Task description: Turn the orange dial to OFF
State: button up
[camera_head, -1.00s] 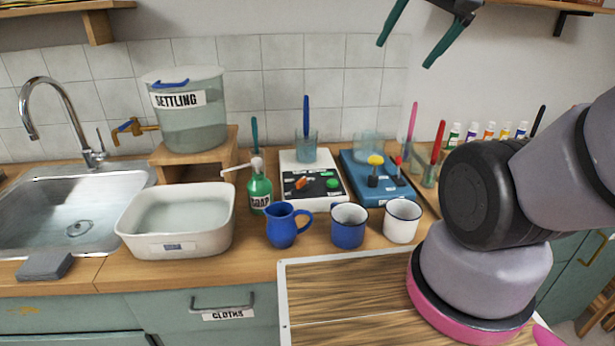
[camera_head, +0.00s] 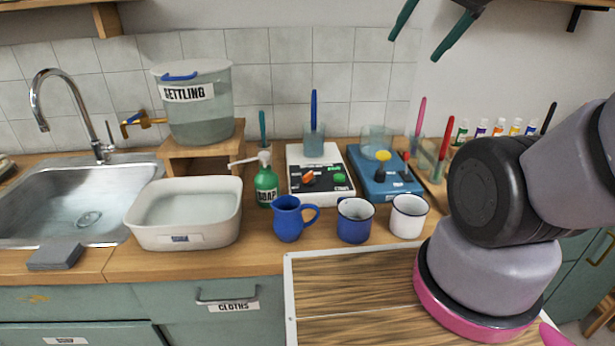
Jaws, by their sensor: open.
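The orange dial (camera_head: 309,176) sits on the dark face of a white box (camera_head: 301,155) on the counter, left of a green round knob (camera_head: 339,178). The dial's pointer is tilted; the small print around it is too small to read. My gripper (camera_head: 418,33) hangs at the top of the picture, with two dark green fingers spread wide and nothing between them. It is above and to the right of the dial, well apart from it. The gripper's upper part is cut off by the frame edge.
A glass beaker with a blue stick (camera_head: 314,140) stands on the white box. A blue device (camera_head: 369,187) with a yellow knob is at its right. A green soap bottle (camera_head: 266,188), blue jug (camera_head: 288,220), blue mug (camera_head: 354,222) and white mug (camera_head: 407,218) stand close by.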

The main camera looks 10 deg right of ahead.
jog(key=shift+w+a, duration=0.1)
jog(key=shift+w, duration=0.1)
jog(key=c, duration=0.5)
jog(key=w+a+f+g, duration=0.1)
jog(key=w, duration=0.1)
jog(key=w+a+f+g, duration=0.1)
jog(key=w, duration=0.1)
jog(key=w+a+f+m+y, duration=0.1)
jog(key=w+f, duration=0.1)
jog(key=w, duration=0.1)
jog(key=shift+w+a+g, duration=0.1)
jog(key=shift+a+g, duration=0.3)
jog(key=m+g+h, duration=0.3)
jog(key=g, duration=0.1)
send_over(307, 174)
notch_tip(307, 174, down, 20)
notch_tip(307, 174, down, 11)
jog(key=shift+f, duration=0.2)
grip_shut()
